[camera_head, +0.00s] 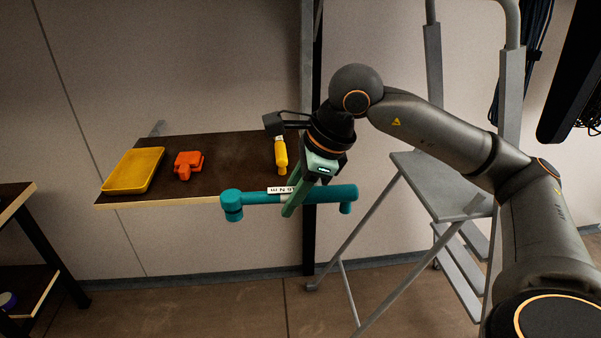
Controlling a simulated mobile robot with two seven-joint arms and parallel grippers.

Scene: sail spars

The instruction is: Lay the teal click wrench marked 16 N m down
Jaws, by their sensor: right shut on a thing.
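The teal click wrench (263,197) is in my right gripper (292,200), in the middle of the head view. It lies roughly level, its round head to the left and a short stub at its right end. A white label on it is turned and partly covered by the fingers, so I cannot read its number. My right gripper is shut around the wrench's middle. The wrench appears in front of the shelf's front edge, with its right part past the shelf's end. I cannot tell its height over the shelf. My left gripper is not in view.
The dark shelf (228,160) carries a yellow tray (133,170), an orange object (188,164) and a yellow-handled tool (281,156). Bare shelf shows between the orange object and the tool. A grey stepladder (432,185) stands at right, behind my arm. Another dark shelf unit (30,240) stands lower left.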

